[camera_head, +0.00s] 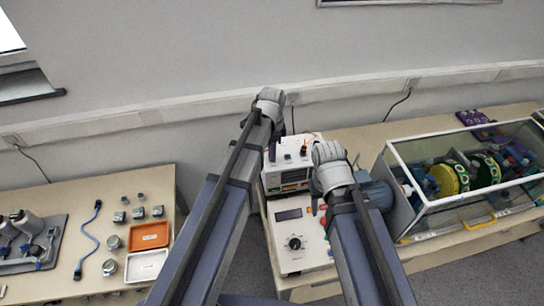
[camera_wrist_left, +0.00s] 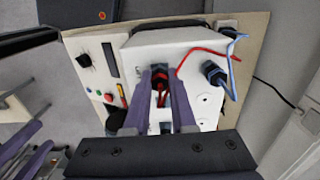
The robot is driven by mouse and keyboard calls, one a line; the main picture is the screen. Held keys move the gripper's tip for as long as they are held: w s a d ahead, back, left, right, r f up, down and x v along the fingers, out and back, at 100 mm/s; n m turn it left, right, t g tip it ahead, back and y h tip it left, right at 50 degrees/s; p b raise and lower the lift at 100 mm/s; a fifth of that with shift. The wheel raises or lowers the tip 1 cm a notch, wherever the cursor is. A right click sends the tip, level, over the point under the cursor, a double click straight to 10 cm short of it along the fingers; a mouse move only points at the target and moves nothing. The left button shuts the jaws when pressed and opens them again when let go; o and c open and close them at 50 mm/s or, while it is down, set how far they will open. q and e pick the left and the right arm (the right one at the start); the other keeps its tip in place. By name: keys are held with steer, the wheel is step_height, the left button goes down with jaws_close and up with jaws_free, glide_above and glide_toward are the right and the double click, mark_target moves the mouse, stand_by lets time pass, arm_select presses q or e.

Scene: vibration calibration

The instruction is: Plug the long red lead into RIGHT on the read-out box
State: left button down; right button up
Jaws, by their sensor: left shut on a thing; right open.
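The white read-out box (camera_head: 290,180) stands on the bench between my arms and also shows in the left wrist view (camera_wrist_left: 140,52). My left gripper (camera_wrist_left: 162,78) is shut on a red plug (camera_wrist_left: 161,84) over the box's top face. Red wire shows between its fingers. Whether the plug is seated in a socket, and that socket's label, I cannot tell.
A blue-collared connector (camera_wrist_left: 214,73) with red and blue leads sits beside the held plug. A controller with a knob (camera_head: 295,243) stands in front of the box. A glass-sided case (camera_head: 465,180) is right. Orange (camera_head: 149,236) and white (camera_head: 147,264) trays lie on the left table.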

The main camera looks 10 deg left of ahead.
arm_select(q)
steer(key=n, duration=0.4)
stand_by(0.3)
steer(key=n, duration=0.4)
steer(key=n, duration=0.4)
stand_by(0.4)
steer(key=shift+n, duration=1)
